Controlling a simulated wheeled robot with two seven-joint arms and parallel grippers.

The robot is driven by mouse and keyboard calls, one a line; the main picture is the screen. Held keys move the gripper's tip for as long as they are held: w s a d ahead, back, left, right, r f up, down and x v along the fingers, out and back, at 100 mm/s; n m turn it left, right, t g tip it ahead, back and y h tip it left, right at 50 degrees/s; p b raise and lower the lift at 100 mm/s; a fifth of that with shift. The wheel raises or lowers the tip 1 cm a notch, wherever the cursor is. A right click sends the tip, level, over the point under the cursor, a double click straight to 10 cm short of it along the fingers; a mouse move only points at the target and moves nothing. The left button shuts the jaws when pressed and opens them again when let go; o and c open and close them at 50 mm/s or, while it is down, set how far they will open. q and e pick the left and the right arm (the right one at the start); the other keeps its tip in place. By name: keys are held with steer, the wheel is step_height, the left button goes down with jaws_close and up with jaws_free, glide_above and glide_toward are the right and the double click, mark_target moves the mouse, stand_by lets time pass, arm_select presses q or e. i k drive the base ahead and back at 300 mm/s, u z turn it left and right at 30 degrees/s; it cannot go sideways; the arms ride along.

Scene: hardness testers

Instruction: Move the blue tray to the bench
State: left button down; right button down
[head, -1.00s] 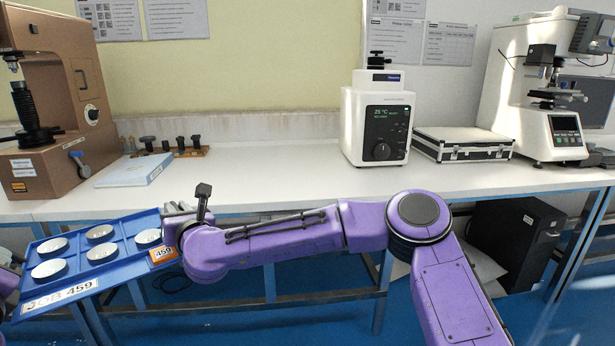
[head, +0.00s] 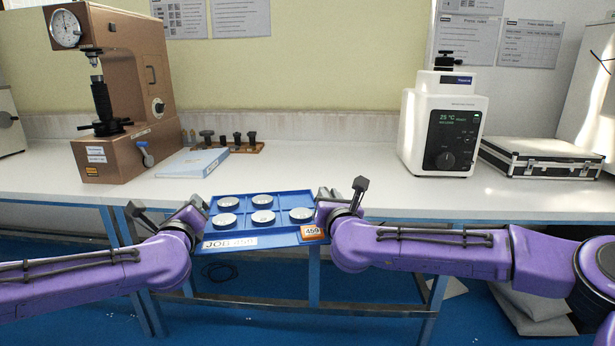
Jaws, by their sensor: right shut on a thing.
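The blue tray (head: 281,212) is held up in front of the bench's front edge, about level. It carries several round silver-grey pieces in its compartments, a white "JOB 459" label on its front and an orange 459 tag at its right front corner. My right gripper (head: 326,208) is shut on the tray's right end. My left gripper (head: 199,214) is at the tray's left end; its fingertips are too small and covered to tell whether they grip. The white bench (head: 340,180) is just behind the tray.
A brown hardness tester (head: 120,90), a blue-white binder (head: 193,163) and a rack of small dark-topped parts (head: 235,147) stand on the bench at left. A white instrument (head: 440,125) and a silver case (head: 540,155) stand at right. The bench top between them is clear.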

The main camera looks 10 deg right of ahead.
mark_target(306, 178)
steer(key=i, duration=1.4)
steer(key=z, duration=0.45)
